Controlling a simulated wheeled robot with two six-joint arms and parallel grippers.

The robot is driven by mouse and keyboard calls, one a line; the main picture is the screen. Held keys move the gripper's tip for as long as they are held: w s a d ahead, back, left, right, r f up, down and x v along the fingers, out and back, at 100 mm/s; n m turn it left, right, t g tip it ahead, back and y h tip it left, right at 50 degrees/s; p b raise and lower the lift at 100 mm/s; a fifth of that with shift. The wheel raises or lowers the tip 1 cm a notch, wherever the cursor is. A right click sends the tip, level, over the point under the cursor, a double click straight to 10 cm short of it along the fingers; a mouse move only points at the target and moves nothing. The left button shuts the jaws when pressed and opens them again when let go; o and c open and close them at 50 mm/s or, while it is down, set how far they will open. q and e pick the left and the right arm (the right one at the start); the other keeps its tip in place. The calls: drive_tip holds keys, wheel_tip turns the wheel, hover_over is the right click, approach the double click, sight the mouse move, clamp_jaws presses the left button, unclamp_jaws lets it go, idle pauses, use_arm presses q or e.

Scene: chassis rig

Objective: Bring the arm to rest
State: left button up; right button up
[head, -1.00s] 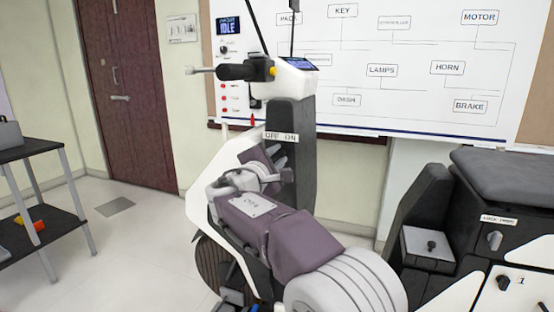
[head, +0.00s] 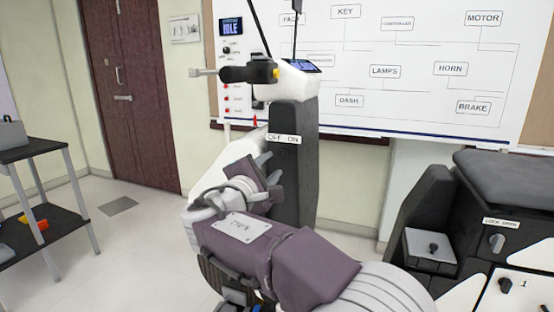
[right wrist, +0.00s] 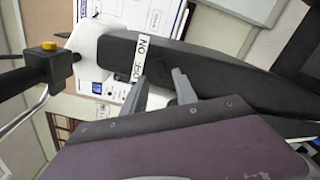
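My right arm comes in from the bottom right in the head view, with its purple-grey wrist in front of the scooter. My right gripper (head: 274,176) is in front of the scooter's dark front column (head: 292,190), below the OFF ON label (head: 284,138). My left gripper is not in view.
The handlebar (head: 248,74) is above the gripper. A black seat unit (head: 505,180) with knobs stands at the right. A shelf cart (head: 40,190) is at the far left. The whiteboard (head: 400,60) is behind the scooter. Clear floor lies between cart and scooter.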

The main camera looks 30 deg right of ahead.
drive_tip(key=shift+v, duration=1.15)
